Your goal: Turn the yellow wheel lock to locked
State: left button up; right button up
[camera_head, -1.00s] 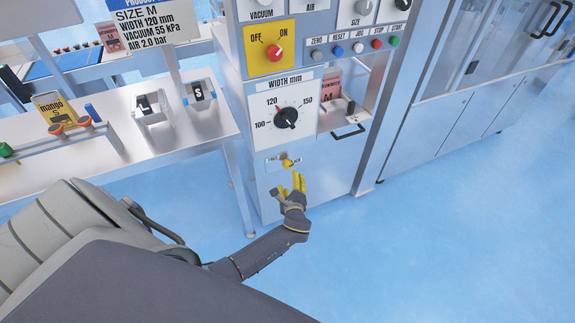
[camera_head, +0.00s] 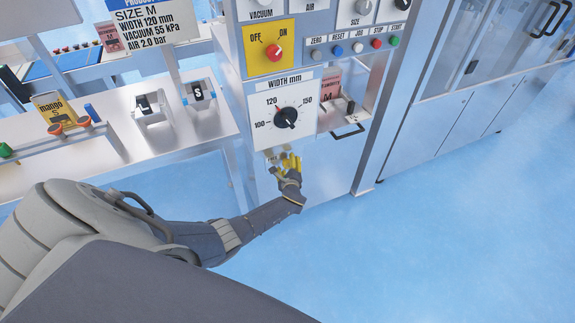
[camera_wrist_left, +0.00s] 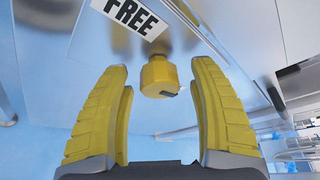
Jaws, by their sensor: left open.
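The yellow wheel lock (camera_wrist_left: 159,75) shows in the left wrist view as a small yellow knob on the machine's front, beside a white label (camera_wrist_left: 131,17) reading FREE. It sits between and just beyond the fingertips of my left gripper (camera_wrist_left: 160,75), which is open with yellow finger pads on either side; I cannot tell whether they touch it. In the head view my left gripper (camera_head: 287,161) is at the lock plate below the width dial and hides most of the lock. My right gripper is in neither view.
Above the lock are the width dial (camera_head: 286,117), with its pointer knob, and the red off/on knob (camera_head: 273,52). A small tray with a handle (camera_head: 348,131) juts out to the right. The steel table (camera_head: 200,137) stands to the left. Open blue floor lies right.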

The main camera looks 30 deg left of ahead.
pick_arm(q)
jog(key=shift+w+a, duration=0.1)
jog(key=shift+a, duration=0.05)
jog(key=c, duration=1.2)
jog(key=shift+c, duration=0.3)
jog(key=shift+m, duration=0.3)
jog(key=o, duration=1.3)
jog(key=shift+c, duration=0.2)
jog(key=v, duration=1.2)
jog(key=shift+r, duration=0.1)
jog(key=shift+w, duration=0.1)
